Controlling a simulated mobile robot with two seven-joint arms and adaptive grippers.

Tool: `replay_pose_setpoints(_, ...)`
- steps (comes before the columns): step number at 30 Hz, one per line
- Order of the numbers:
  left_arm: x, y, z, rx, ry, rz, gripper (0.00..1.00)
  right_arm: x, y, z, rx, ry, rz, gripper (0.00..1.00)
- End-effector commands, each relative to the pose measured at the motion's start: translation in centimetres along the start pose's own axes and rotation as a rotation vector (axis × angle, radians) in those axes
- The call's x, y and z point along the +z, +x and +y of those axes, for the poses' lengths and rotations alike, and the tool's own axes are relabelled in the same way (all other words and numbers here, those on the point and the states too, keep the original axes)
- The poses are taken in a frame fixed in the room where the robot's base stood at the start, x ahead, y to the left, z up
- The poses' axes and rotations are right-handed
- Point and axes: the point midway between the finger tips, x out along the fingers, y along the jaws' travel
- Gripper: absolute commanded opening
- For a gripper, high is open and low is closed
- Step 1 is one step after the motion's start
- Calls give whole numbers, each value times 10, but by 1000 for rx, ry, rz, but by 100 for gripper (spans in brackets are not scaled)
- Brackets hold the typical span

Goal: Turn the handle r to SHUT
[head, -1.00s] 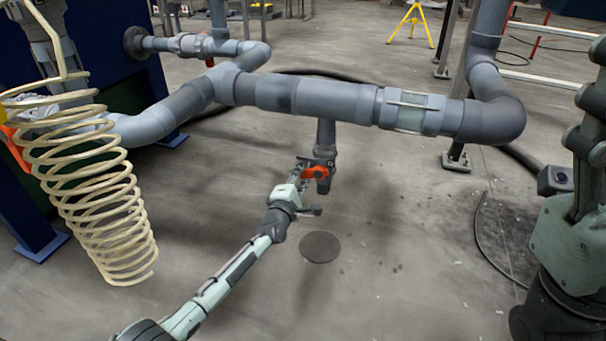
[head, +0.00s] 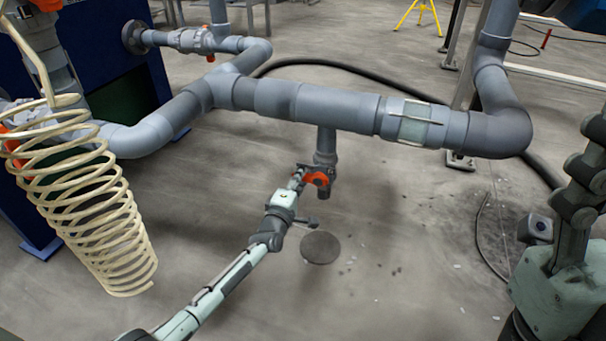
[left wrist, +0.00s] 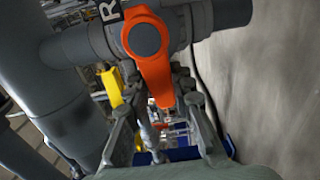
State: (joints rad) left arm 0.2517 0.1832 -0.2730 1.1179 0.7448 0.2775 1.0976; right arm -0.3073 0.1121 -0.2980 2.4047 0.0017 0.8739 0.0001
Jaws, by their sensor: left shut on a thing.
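The orange handle (head: 318,179) sits on a grey valve on the short branch pipe (head: 325,145) that hangs from the large grey pipe. It also shows in the left wrist view (left wrist: 150,60), beside a dark tag with a white R (left wrist: 110,10). There the handle points down the picture, roughly across the branch, with its tip between the fingers. My left gripper (head: 302,172) is shut on the handle; its fingers (left wrist: 160,108) flank the tip. My right gripper (head: 588,165) is partly in view at the right edge, away from the valve; its jaw opening does not show clearly.
The large grey pipe (head: 335,108) runs across above my left gripper. A cream coiled hose (head: 85,215) hangs at the left. Another orange-handled valve (head: 190,40) is at the back left. A round floor cover (head: 320,247) lies below the valve. The floor around it is mostly clear.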

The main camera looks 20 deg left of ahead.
Motion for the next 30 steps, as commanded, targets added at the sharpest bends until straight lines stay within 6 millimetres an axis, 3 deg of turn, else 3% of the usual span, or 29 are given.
replay_pose_setpoints(11,2,-1,5,5,59,-2,0,-1,0,0,10,1,-6,59)
replay_pose_setpoints(12,2,-1,5,5,58,-2,27,-1,0,0,10,1,-6,59)
replay_pose_setpoints(16,2,-1,5,4,58,-2,44,-1,0,0,10,1,-6,59)
replay_pose_setpoints(26,1,-2,4,2,58,-1,44,-1,1,1,8,0,-5,59)
replay_pose_setpoints(30,1,-18,2,0,56,0,44,-1,1,1,9,0,-6,59)
